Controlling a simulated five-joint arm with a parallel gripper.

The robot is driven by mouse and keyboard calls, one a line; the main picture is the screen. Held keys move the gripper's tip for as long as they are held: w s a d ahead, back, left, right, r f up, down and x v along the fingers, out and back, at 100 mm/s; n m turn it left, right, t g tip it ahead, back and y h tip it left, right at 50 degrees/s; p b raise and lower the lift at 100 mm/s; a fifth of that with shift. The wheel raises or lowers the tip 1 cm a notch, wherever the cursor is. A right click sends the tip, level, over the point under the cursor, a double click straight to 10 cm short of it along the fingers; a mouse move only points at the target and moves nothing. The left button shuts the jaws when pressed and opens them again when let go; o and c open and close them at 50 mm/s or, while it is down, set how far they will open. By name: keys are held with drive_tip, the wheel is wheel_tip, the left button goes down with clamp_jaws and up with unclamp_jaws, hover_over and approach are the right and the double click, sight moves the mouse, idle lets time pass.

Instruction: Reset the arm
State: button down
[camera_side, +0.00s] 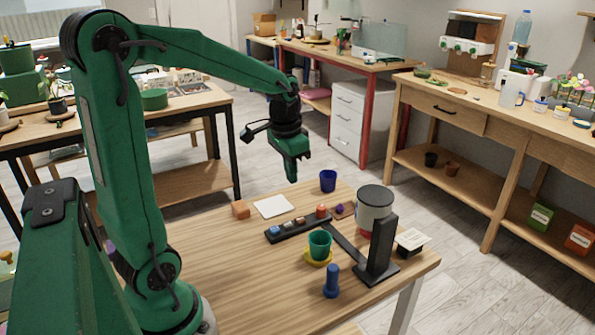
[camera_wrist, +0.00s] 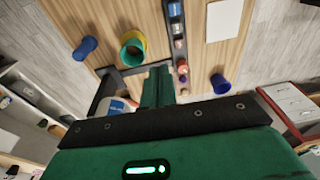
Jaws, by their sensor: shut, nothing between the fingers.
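My green arm reaches over the wooden table (camera_side: 215,270) from the left in the side view. My gripper (camera_side: 292,178) hangs in the air above the table's far edge, pointing down. It is shut and holds nothing. In the wrist view its closed green fingers (camera_wrist: 158,72) show in front of the table. No object touches it. Below it lie a white card (camera_side: 273,206) and a dark tray (camera_side: 298,227) with small items in it, both apart from the gripper.
The front left is clear.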

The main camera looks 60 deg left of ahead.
drive_tip(key=s+d+r+t, duration=0.4)
drive_tip(key=s+d, duration=0.7)
drive_tip(key=d, duration=0.1)
drive_tip(key=shift+s+d+r, duration=0.15)
drive_tip(key=shift+s+r, duration=0.1)
drive_tip(key=shift+r, duration=0.1)
drive_tip(key=shift+w, duration=0.1)
drive_tip(key=w+a+f+g, duration=0.2)
drive_tip(key=w+a+f, duration=0.1)
drive_tip(key=w+a, duration=0.3)
drive_tip(key=w+a+f+g, duration=0.3)
drive_tip(key=w+a, duration=0.4)
drive_tip(key=a, duration=0.4)
drive_tip(key=shift+a+f, duration=0.25)
drive_tip(key=shift+f, duration=0.4)
drive_tip(key=shift+s+f, duration=0.1)
drive_tip(key=shift+f, duration=0.05)
